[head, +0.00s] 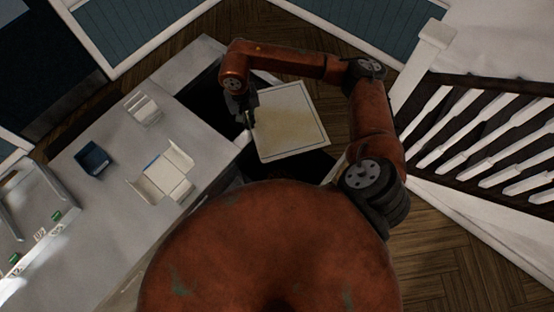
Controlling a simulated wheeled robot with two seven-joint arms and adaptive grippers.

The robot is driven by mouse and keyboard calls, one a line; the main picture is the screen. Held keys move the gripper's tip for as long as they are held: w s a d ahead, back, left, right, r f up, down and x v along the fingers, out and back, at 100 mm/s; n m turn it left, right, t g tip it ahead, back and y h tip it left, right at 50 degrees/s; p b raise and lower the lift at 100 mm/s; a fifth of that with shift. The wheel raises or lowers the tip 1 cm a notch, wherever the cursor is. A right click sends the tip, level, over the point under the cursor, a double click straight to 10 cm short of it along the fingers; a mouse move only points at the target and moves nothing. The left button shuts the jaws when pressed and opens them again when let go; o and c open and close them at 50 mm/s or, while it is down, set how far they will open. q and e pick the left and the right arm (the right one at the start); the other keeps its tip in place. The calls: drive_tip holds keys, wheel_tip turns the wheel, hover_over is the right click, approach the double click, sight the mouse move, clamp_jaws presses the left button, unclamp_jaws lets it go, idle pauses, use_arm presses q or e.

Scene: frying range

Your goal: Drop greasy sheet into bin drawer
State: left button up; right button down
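The greasy sheet (292,122) is a pale rectangle with a thin dark border line and a yellowish stain. My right gripper (249,119) is at the sheet's left edge and appears shut on it; the fingertips are small and dark here. The sheet hangs out over a dark opening (312,166) beside the counter, which looks like the pulled-out bin drawer. The sheet and my arm hide most of this opening. My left gripper is not in view.
A grey counter (100,180) runs along the left, with a dark blue container (93,158), an open white carton (165,176) and a smaller white holder (143,107) on it. A white-railed balustrade (490,130) stands at the right. Wooden floor (440,245) lies between.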

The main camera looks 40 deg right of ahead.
sight(256, 118)
drive_tip(key=w+d+f+m+p, duration=0.1)
drive_tip(key=m+p, duration=0.1)
drive_tip(key=w+d+f+m+p, duration=0.1)
drive_tip(key=d+m+p, duration=0.1)
drive_tip(key=p, duration=0.1)
drive_tip(key=shift+w, duration=0.25)
drive_tip(key=shift+d+f+m, duration=0.25)
drive_tip(key=shift+d+m, duration=0.05)
drive_tip(key=shift+d+f, duration=0.15)
drive_tip(key=shift+f, duration=0.6)
wheel_tip(256, 118, down, 3)
drive_tip(key=shift+b, duration=0.5)
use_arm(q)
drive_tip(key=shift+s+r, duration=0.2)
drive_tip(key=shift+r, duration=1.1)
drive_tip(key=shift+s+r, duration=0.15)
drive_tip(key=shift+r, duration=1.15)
use_arm(e)
drive_tip(key=shift+f, duration=0.9)
